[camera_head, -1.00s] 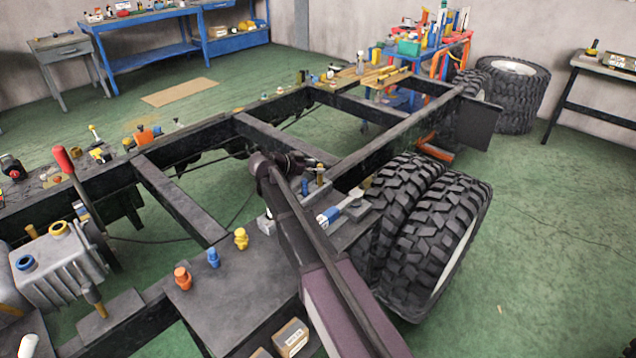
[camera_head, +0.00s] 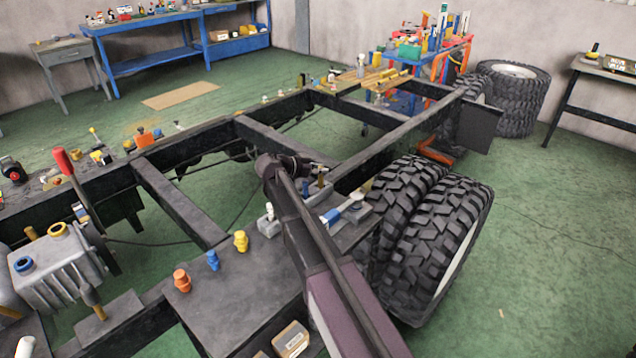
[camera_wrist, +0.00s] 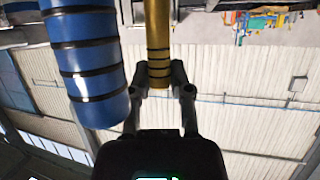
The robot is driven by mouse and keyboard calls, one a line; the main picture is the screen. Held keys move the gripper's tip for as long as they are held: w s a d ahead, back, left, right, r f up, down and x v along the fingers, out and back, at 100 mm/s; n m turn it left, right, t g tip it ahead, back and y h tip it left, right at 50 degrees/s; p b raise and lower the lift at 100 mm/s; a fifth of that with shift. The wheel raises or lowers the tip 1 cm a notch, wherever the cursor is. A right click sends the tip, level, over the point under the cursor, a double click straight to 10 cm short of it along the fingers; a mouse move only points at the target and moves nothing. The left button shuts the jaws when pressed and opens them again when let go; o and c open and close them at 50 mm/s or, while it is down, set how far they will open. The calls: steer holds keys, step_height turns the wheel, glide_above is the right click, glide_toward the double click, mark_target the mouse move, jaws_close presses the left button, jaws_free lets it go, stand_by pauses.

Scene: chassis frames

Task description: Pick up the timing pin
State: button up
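A brass-coloured pin with dark rings, which I take for the timing pin, stands in the wrist view (camera_wrist: 158,45) between the two fingers of my gripper (camera_wrist: 160,78). The fingertips lie close against both sides of its ringed end, with no clear gap. In the head view the gripper (camera_head: 312,166) is small and partly hidden by my arm, and the brass pin (camera_head: 320,180) shows just below it. A thicker blue cylinder with black bands (camera_wrist: 88,60) is close on the left; it also shows in the head view (camera_head: 305,188). I cannot tell whether the pin is off its support.
Orange (camera_head: 182,281), blue (camera_head: 213,260) and yellow (camera_head: 240,241) fittings stand on the dark plate left of my arm. A blue-and-white tool (camera_head: 335,216) lies on the chassis beside the big tyres (camera_head: 430,240). Chassis rails surround the gripper.

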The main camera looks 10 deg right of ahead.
jaws_close()
steer(key=shift+r, duration=0.2)
step_height(320, 180, up, 10)
steer(key=p, duration=1)
steer(key=shift+f, duration=0.2)
